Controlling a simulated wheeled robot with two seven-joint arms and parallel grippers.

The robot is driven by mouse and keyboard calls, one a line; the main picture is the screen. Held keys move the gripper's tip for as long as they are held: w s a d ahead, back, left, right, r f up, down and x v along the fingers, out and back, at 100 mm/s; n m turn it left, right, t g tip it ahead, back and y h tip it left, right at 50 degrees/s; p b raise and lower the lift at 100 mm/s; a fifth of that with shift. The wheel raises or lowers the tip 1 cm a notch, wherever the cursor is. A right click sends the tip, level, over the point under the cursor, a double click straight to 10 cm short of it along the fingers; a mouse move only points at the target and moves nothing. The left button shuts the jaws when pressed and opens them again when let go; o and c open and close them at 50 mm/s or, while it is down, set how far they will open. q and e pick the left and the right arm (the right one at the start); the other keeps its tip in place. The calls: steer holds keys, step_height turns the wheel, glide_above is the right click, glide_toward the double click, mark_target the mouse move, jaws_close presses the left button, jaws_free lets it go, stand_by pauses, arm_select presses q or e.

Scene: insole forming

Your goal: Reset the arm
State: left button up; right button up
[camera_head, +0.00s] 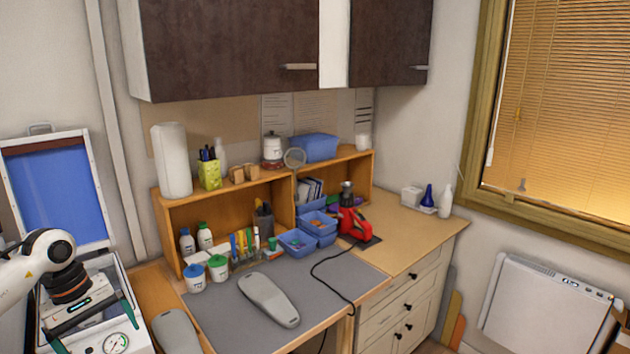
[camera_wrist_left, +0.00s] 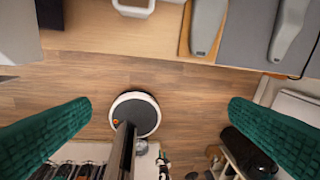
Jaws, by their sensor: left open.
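My left arm comes in from the left in the head view. Its left gripper (camera_head: 95,327) is open and empty, with green fingers spread apart above the white machine with a gauge (camera_head: 88,337). My right gripper is in neither view. One grey insole-shaped piece (camera_head: 268,298) lies on the grey mat, and another (camera_head: 177,333) lies at the bench's left end. Both show in the left wrist view (camera_wrist_left: 207,28), (camera_wrist_left: 290,25).
The machine's blue-faced lid (camera_head: 52,187) stands raised at the left. A wooden shelf (camera_head: 270,178) with bottles, bins and pens backs the bench. A red tool (camera_head: 352,222) with a black cord stands right of the mat. A white panel unit (camera_head: 545,308) stands at the lower right.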

arm_select(q)
steer(key=w+d+f+n+t+h+b, duration=0.2)
steer(key=w+d+f+n+h, duration=0.1)
steer(key=d+f+n+h, duration=0.4)
steer(key=w+d+f+n+t+h+b, duration=0.1)
steer(key=w+d+f+n+h+b, duration=0.15)
steer(key=d+f+n, duration=0.5)
step_height(320, 180, down, 25)
steer(key=s+n+t+y+b, duration=0.25)
steer(key=n+t, duration=0.65)
steer(key=n, duration=1.2)
steer(key=s+a+f+n+g+y+b, duration=0.15)
steer(key=s+f+n+y, duration=0.25)
steer(key=s+f+n, duration=0.45)
steer(key=s+a+f+n+g+y+b, duration=0.1)
steer(key=s+f+n+g+y+b, duration=0.15)
steer(key=s+f+n, duration=0.85)
steer(key=s+d+f+n+g, duration=0.1)
steer(key=s+f, duration=0.3)
steer(key=s, duration=0.5)
steer(key=s+d+f+n+g+y, duration=0.1)
steer(key=s+f, duration=0.4)
steer(key=s, duration=0.5)
steer(key=s+d+f+n+g+y+b, duration=0.1)
steer(key=s+d+f+n+g, duration=0.1)
steer(key=s+f+g, duration=0.3)
steer(key=s+n, duration=0.1)
steer(key=s, duration=0.3)
steer(key=shift+s+f, duration=0.2)
